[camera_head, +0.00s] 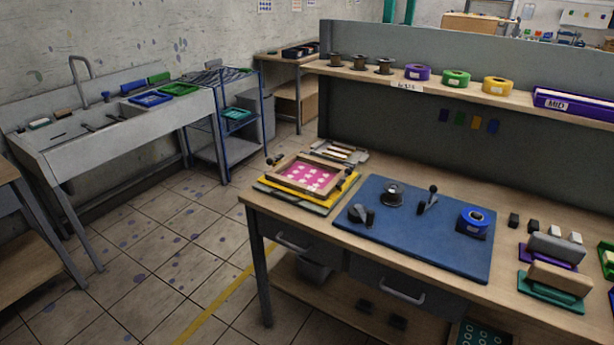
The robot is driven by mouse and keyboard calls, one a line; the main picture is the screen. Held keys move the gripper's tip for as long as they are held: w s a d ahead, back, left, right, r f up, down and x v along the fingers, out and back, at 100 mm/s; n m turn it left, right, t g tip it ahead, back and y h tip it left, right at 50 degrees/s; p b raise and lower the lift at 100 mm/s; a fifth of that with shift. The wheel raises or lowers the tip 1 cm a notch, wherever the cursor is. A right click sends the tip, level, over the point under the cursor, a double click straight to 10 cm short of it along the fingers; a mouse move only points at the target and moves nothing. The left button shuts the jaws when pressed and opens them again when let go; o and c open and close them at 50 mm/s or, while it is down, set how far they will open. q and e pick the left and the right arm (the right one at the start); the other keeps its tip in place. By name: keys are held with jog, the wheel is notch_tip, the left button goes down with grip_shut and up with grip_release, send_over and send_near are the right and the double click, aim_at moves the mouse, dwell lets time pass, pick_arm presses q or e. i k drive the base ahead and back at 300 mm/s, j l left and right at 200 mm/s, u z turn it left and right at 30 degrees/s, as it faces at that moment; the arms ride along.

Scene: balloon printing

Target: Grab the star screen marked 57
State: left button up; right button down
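No star shape or number 57 can be read on any screen from here. A wooden-framed screen (308,176) with a pink mesh and pale marks lies on a yellow board at the left end of the workbench; its pattern is too small to tell. A blue frame (152,99) and a green frame (180,89) lie on the sink counter. A teal frame (236,114) sits on the blue rack. A dark green framed item with ring shapes (485,336) shows below the bench at the bottom edge. Neither of my grippers is in view.
Squeegee-like blocks (556,247) stand at right. The shelf above carries several rolls. The sink (110,125) and blue rack (222,140) stand left. Tiled floor between is clear.

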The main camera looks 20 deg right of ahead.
aim_at(312, 177)
jog(key=i+j, duration=0.15)
jog(key=i, duration=0.45)
jog(key=i+j, duration=0.15)
jog(key=i, duration=0.45)
